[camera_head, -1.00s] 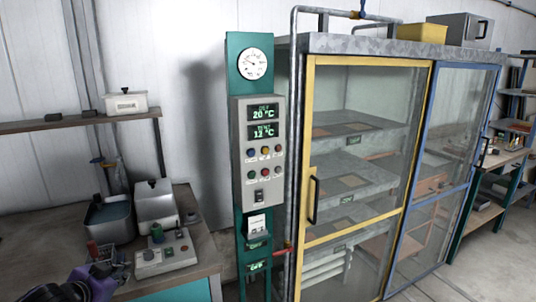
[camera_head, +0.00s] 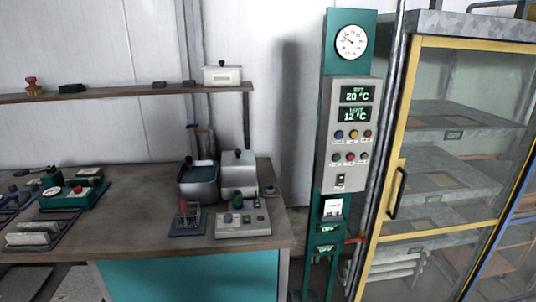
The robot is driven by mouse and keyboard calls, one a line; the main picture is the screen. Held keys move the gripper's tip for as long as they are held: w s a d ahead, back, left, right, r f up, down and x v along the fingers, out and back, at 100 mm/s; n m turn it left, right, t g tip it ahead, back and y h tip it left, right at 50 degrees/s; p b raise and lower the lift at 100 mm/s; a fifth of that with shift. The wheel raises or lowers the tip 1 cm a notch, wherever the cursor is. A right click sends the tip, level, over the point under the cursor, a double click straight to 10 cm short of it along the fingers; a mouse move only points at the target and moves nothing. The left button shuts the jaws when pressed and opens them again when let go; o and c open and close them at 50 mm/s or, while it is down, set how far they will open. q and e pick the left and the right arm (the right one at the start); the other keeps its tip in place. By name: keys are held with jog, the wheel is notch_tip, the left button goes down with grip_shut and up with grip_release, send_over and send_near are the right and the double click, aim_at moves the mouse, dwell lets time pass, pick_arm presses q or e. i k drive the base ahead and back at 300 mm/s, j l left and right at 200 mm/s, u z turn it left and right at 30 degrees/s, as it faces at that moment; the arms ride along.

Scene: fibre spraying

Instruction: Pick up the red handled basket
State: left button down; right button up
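A small wire basket with a red handle (camera_head: 185,212) stands on a dark blue pad (camera_head: 188,230) on the workbench, left of a control box and in front of a metal bath. The basket is small in the picture, and its wire details are hard to make out. Neither of my grippers is in view.
The workbench (camera_head: 130,190) holds a metal bath (camera_head: 198,186), a lidded metal box (camera_head: 239,176) and a grey control box (camera_head: 243,222). A green device (camera_head: 73,196) stands at left. A control panel column (camera_head: 344,150) and yellow-framed cabinet (camera_head: 402,150) stand at right.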

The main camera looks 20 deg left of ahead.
aim_at(182, 203)
jog(key=u, duration=1.35)
